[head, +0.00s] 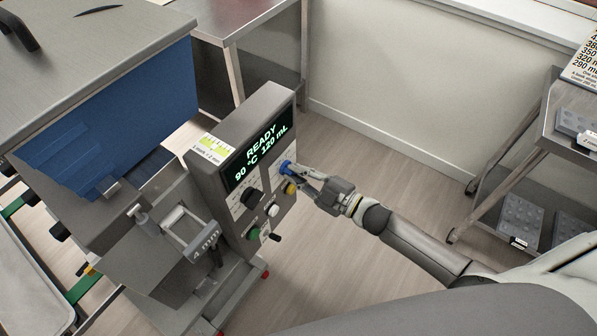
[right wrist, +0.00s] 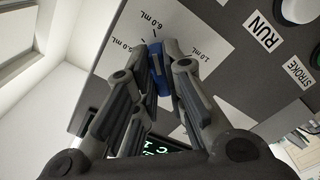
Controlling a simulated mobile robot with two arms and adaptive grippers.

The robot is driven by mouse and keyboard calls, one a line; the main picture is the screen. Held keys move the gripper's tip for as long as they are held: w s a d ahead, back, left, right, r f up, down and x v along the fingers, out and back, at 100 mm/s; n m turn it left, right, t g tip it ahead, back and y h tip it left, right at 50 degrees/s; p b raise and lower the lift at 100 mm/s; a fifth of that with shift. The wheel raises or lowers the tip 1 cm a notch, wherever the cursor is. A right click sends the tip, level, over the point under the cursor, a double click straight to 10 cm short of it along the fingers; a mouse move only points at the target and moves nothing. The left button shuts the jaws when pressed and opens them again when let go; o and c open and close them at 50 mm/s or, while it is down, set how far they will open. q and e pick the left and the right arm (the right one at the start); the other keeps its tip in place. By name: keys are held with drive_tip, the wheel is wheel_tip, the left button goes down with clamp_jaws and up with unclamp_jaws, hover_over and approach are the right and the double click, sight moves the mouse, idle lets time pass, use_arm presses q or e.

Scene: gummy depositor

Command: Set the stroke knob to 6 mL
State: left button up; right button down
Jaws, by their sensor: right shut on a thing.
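The depositor's control panel (head: 228,185) has a lit display (head: 258,157) reading READY, 90 °C, 320 mL. My right gripper (head: 292,169) is shut on a blue knob (head: 285,167) at the panel's right side. In the right wrist view the blue knob (right wrist: 160,66) sits between the two fingers of my right gripper (right wrist: 163,70). I cannot tell exactly which mark the knob points to. My left gripper is not in view.
The panel also bears a black knob (head: 250,198), a white button (head: 273,210), a green button (head: 254,233) and a yellow part (head: 290,188) just below the gripper. A blue hopper (head: 105,105) stands left. A steel cart (head: 565,125) stands right, with open floor between.

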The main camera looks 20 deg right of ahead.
idle(0.5)
drive_tip(key=c, duration=1.5)
unclamp_jaws()
drive_tip(key=shift+s+d, duration=0.1)
drive_tip(key=v, duration=1.1)
drive_tip(key=shift+s+d, duration=0.3)
